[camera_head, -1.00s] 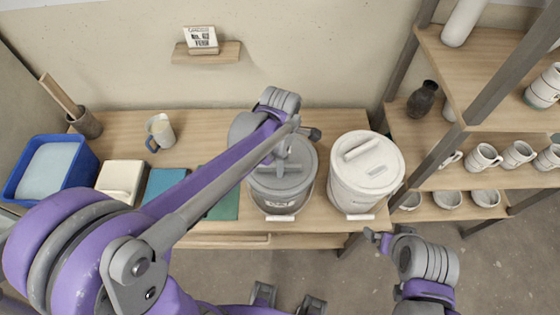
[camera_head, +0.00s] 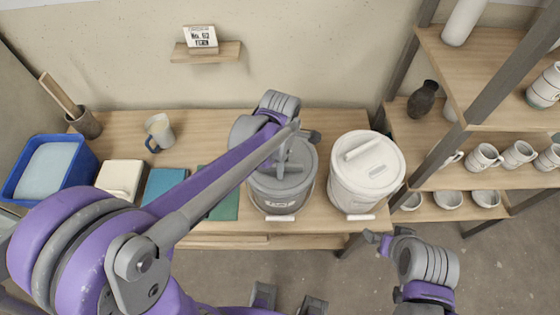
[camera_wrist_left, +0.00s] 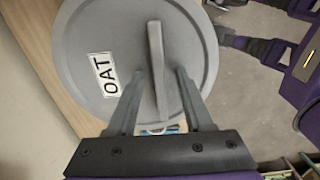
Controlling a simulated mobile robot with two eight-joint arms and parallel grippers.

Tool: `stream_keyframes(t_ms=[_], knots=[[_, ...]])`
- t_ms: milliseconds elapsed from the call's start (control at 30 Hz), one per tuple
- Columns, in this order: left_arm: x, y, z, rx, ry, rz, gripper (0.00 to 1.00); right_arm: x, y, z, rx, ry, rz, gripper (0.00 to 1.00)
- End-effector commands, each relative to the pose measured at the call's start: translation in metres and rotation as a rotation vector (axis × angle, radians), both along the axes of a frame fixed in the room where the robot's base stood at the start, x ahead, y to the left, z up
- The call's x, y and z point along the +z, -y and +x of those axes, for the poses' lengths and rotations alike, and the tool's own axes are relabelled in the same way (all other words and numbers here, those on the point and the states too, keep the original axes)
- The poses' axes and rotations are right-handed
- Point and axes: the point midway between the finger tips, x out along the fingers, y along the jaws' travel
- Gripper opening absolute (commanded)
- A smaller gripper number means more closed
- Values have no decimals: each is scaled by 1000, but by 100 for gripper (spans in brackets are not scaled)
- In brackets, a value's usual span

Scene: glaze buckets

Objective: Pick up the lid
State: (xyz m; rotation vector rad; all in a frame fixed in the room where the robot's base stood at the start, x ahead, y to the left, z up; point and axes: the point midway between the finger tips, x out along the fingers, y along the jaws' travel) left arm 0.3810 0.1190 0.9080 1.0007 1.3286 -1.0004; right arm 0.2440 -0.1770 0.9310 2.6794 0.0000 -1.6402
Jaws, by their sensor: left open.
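A round grey lid (camera_head: 303,188) sits on the grey bucket (camera_head: 275,204) on the table. In the left wrist view the lid (camera_wrist_left: 92,35) has a white label reading "OAT" and a raised bar handle (camera_wrist_left: 155,45). My left gripper (camera_wrist_left: 160,73) is open above the lid, with one finger on each side of the handle. A gap shows between each finger and the bar. In the head view my left wrist and forearm hide part of the lid. My right gripper (camera_head: 377,240) hangs in front of the table, away from the lid; its jaw opening is unclear.
A white lidded bucket (camera_head: 362,180) stands close to the right of the grey one. A mug (camera_head: 160,131), a blue tub (camera_head: 75,165) and tiles (camera_head: 166,184) lie to the left. A shelf (camera_head: 480,175) with cups stands at the right.

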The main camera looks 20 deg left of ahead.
Motion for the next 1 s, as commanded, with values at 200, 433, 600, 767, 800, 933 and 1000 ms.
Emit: stream_keyframes(t_ms=[200,433,600,767,800,933,1000], knots=[[0,0,0,0,0,0,33,0,0,0,0,0,0,100],[0,0,0,0,0,0,0,0,0,0,0,0,0,100],[0,0,0,0,0,0,0,0,0,0,0,0,0,100],[0,0,0,0,0,0,0,0,0,0,0,0,0,100],[0,0,0,0,0,0,0,0,0,0,0,0,0,100],[4,0,0,0,1,0,0,4,0,1,0,2,0,100],[9,0,1,0,1,0,0,8,0,3,0,5,0,100]])
